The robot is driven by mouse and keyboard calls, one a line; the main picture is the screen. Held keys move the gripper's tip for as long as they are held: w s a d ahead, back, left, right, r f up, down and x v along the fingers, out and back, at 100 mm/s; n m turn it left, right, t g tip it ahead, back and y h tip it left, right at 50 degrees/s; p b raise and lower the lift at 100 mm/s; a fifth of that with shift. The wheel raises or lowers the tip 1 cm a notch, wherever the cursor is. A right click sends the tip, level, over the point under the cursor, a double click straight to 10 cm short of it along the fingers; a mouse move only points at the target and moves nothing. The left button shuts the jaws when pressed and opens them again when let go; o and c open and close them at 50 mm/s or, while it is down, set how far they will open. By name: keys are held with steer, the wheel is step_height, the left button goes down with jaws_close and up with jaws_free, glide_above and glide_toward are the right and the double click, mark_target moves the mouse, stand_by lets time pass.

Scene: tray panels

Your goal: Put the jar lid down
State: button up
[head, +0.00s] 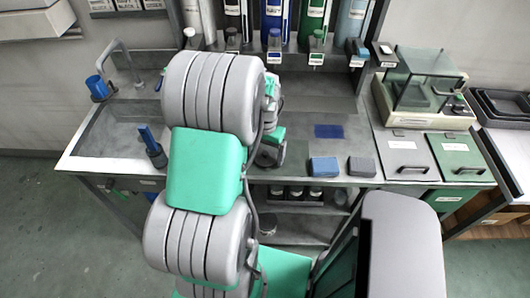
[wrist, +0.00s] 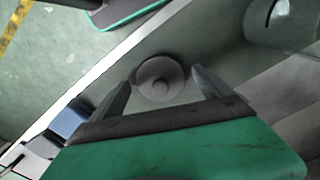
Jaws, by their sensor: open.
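The jar lid, a round grey disc with a small knob in its middle (wrist: 160,79), shows in the wrist view above or on the grey counter, near its front edge. My gripper (wrist: 161,77) is open, with one finger on each side of the lid. I see a gap on both sides, so the fingers do not appear to grip it. Whether the lid lies flat on the counter is hard to tell from this angle. In the head view my own arm covers most of this area, and I cannot make out the lid there.
A blue-grey block (head: 324,167) and a second block (head: 361,167) sit by the counter's front edge. A dark blue flat patch (head: 328,131) lies behind them. A glass-covered balance (head: 425,85) stands at right. A clear rounded vessel (wrist: 285,22) is near my gripper.

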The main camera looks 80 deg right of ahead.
mark_target(264, 153)
step_height(264, 153, up, 12)
steer(key=r+b, duration=0.1)
steer(key=w+a+r+n, duration=0.2)
steer(key=w+a+n, duration=0.25)
steer(key=w, duration=0.75)
steer(key=w+a+r+n+t+h, duration=0.1)
steer(key=w+a+n, duration=0.4)
steer(key=w+a, duration=0.65)
steer(key=w+a+n+t+y, duration=0.1)
steer(key=a+n, duration=0.9)
steer(key=a, duration=1.5)
steer(key=shift+w+r+n+t, duration=0.4)
steer(key=shift+w+t, duration=0.35)
steer(key=shift+t, duration=0.25)
